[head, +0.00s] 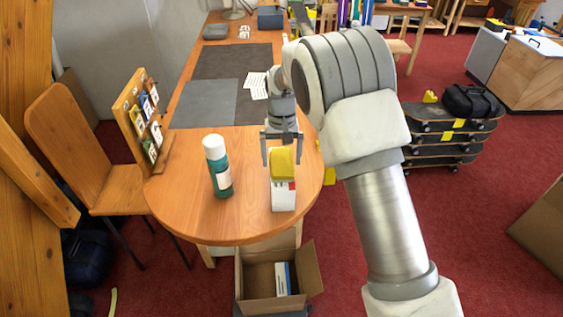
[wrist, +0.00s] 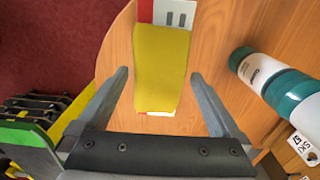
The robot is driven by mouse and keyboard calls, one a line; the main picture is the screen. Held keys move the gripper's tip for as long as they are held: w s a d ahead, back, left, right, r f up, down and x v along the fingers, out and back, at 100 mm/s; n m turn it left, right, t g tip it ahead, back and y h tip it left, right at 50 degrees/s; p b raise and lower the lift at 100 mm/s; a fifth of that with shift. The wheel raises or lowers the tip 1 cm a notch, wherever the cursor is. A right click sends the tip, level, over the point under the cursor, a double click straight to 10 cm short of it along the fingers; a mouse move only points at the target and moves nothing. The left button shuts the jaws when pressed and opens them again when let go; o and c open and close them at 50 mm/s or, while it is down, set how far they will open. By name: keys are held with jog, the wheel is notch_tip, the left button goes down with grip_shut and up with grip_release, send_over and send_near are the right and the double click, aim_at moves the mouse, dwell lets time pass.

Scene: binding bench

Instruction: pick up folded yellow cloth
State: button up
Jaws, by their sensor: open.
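The folded yellow cloth (head: 283,160) lies on top of a white box with a red patch (head: 284,197), near the rounded end of the wooden table. In the wrist view the cloth (wrist: 161,55) is a long yellow block with the white and red box (wrist: 178,13) showing past its far end. My gripper (head: 282,148) is open and empty at the cloth, on its far side in the head view. In the wrist view its two fingertips (wrist: 159,74) stand apart on either side of the cloth's near part, with gaps. I cannot tell the height between fingers and cloth.
A green bottle with a white cap (head: 217,166) stands left of the box, close to my gripper. A card rack (head: 137,120) stands at the table's left edge. Grey mats (head: 205,102) lie farther back. An open carton (head: 256,275) is below the front edge.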

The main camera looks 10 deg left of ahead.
aim_at(281, 160)
jog(key=c, duration=1.1)
jog(key=shift+r, duration=0.1)
jog(key=shift+r, duration=0.55)
notch_tip(281, 160, up, 3)
jog(key=shift+f+b, duration=0.2)
jog(key=shift+b, duration=0.35)
jog(key=s+r, duration=0.2)
jog(key=s, duration=0.1)
jog(key=s+d+r+b, duration=0.1)
jog(key=s+r, duration=0.1)
jog(key=s, duration=0.2)
jog(key=s+d+r+b, duration=0.1)
jog(key=s+r, duration=0.2)
jog(key=s, duration=0.1)
jog(key=shift+s+r, duration=0.1)
jog(key=shift+s, duration=0.15)
